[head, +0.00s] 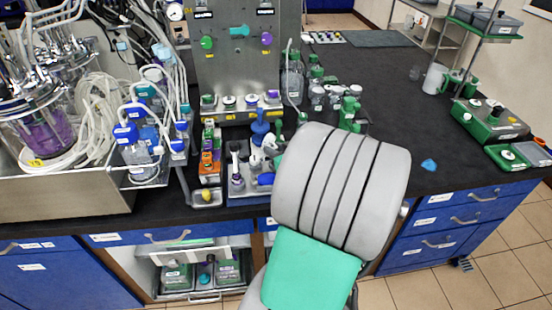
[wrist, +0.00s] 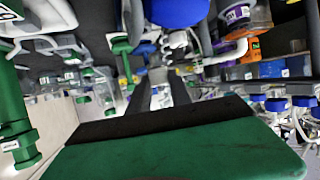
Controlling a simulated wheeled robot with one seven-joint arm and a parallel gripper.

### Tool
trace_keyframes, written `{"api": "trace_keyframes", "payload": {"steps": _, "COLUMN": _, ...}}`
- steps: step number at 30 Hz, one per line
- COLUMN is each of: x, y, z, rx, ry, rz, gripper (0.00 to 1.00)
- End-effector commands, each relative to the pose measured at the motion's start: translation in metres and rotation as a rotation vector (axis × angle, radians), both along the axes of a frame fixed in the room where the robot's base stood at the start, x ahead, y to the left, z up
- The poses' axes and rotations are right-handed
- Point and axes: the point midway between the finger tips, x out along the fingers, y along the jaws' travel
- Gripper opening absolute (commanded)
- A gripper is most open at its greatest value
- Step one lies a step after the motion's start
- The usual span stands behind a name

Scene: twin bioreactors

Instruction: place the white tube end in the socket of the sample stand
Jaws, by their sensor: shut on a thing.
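My gripper (wrist: 157,92) shows in the wrist view as two dark fingers behind a wide green-and-black body. It is shut on a small white piece (wrist: 157,76), which I take to be the white tube end. In the head view my grey and teal arm hides most of the gripper and what it holds. A blue rack (head: 247,198) with white, purple and blue fittings stands at the bench front, just left of my arm. I cannot tell for sure which part is the sample stand, and its socket cannot be made out. Whether the tube end touches anything is unclear.
A metal panel (head: 240,75) with coloured knobs stands behind the rack. Bioreactor vessels and looped tubing (head: 95,115) crowd the left. Several bottles (head: 315,85) stand behind my arm.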

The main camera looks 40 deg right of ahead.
Motion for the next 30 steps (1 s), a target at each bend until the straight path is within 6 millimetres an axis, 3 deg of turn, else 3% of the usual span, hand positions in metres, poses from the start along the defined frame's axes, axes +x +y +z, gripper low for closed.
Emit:
{"api": "trace_keyframes", "payload": {"steps": 6, "x": 0.014, "y": -0.017, "z": -0.027, "rx": 0.002, "ry": 0.001, "rz": 0.000, "gripper": 0.00}}
{"api": "trace_keyframes", "payload": {"steps": 12, "x": 0.014, "y": -0.017, "z": -0.055, "rx": 0.001, "ry": 0.000, "rz": -0.001, "gripper": 0.00}}
{"api": "trace_keyframes", "payload": {"steps": 21, "x": 0.014, "y": -0.017, "z": -0.059, "rx": -0.003, "ry": 0.000, "rz": -0.001, "gripper": 0.00}}
{"api": "trace_keyframes", "payload": {"steps": 22, "x": 0.014, "y": -0.017, "z": -0.059, "rx": -0.003, "ry": 0.000, "rz": -0.001, "gripper": 0.25}}
{"api": "trace_keyframes", "payload": {"steps": 30, "x": 0.014, "y": -0.017, "z": -0.057, "rx": -0.001, "ry": -0.001, "rz": -0.001, "gripper": 0.46}}
